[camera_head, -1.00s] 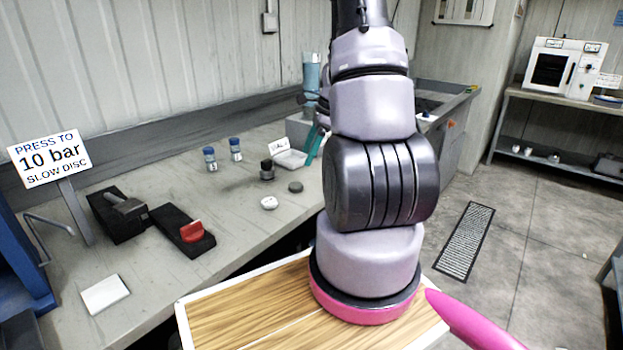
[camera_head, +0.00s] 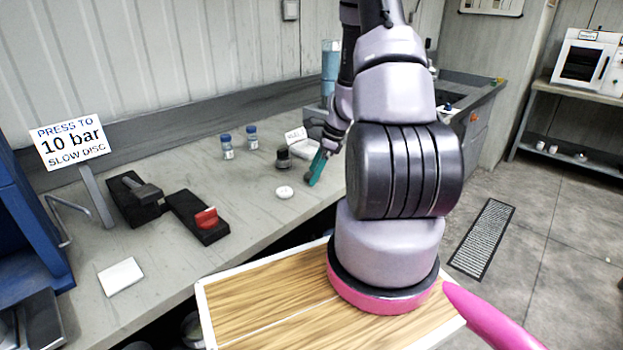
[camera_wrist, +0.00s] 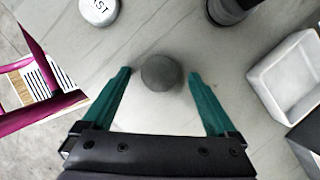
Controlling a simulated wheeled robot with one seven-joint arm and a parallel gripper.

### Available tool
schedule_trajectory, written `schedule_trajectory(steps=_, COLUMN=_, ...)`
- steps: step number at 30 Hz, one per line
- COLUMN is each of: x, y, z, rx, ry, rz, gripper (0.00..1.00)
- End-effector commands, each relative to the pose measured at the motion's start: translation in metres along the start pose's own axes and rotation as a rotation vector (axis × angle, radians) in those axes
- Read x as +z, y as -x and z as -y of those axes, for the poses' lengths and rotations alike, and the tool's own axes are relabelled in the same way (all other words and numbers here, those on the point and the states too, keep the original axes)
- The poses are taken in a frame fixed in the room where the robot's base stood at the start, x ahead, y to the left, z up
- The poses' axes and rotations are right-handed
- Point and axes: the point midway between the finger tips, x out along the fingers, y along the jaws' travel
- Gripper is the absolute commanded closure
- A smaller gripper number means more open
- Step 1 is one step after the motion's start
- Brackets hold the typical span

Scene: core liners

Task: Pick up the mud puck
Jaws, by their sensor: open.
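The mud puck (camera_wrist: 161,73) is a dark grey round disc on the grey bench, seen in the wrist view. My gripper (camera_wrist: 160,72) is open, with one teal finger on each side of the puck. Gaps show between the puck and both fingers. In the head view my gripper (camera_head: 316,168) is low over the bench. The puck is hidden there behind the gripper.
A white disc (camera_head: 284,192) lies nearby; in the wrist view its lettering (camera_wrist: 99,10) shows. A dark jar (camera_head: 283,158), a white tray (camera_wrist: 290,75) and two blue-capped bottles (camera_head: 252,138) stand close. The bench front left is mostly clear around a white tile (camera_head: 120,276).

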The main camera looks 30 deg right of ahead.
Motion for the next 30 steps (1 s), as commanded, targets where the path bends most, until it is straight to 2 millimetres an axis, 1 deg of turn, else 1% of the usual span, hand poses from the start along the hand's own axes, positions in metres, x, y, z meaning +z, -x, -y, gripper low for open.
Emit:
schedule_trajectory(steps=2, x=0.000, y=-0.003, z=0.000, rx=-0.001, ry=0.000, rz=-0.001, gripper=0.07)
schedule_trajectory(steps=7, x=0.000, y=-0.003, z=0.000, rx=-0.002, ry=0.001, rz=-0.001, gripper=0.07)
schedule_trajectory(steps=8, x=0.000, y=-0.003, z=0.000, rx=-0.002, ry=0.000, rz=-0.001, gripper=0.11)
schedule_trajectory(steps=9, x=0.000, y=-0.003, z=0.000, rx=-0.002, ry=0.000, rz=-0.001, gripper=0.26)
schedule_trajectory(steps=11, x=0.000, y=-0.003, z=0.000, rx=-0.001, ry=0.000, rz=-0.001, gripper=0.49)
schedule_trajectory(steps=12, x=0.000, y=-0.003, z=0.000, rx=-0.001, ry=0.000, rz=-0.001, gripper=0.64)
schedule_trajectory(steps=15, x=0.000, y=-0.003, z=0.000, rx=-0.001, ry=0.001, rz=-0.001, gripper=0.97)
schedule_trajectory(steps=23, x=0.001, y=0.000, z=0.001, rx=-0.002, ry=0.001, rz=0.000, gripper=0.98)
schedule_trajectory(steps=26, x=0.006, y=0.011, z=0.001, rx=-0.004, ry=0.003, rz=-0.001, gripper=0.98)
schedule_trajectory(steps=30, x=0.017, y=0.036, z=0.002, rx=-0.006, ry=0.004, rz=-0.001, gripper=0.98)
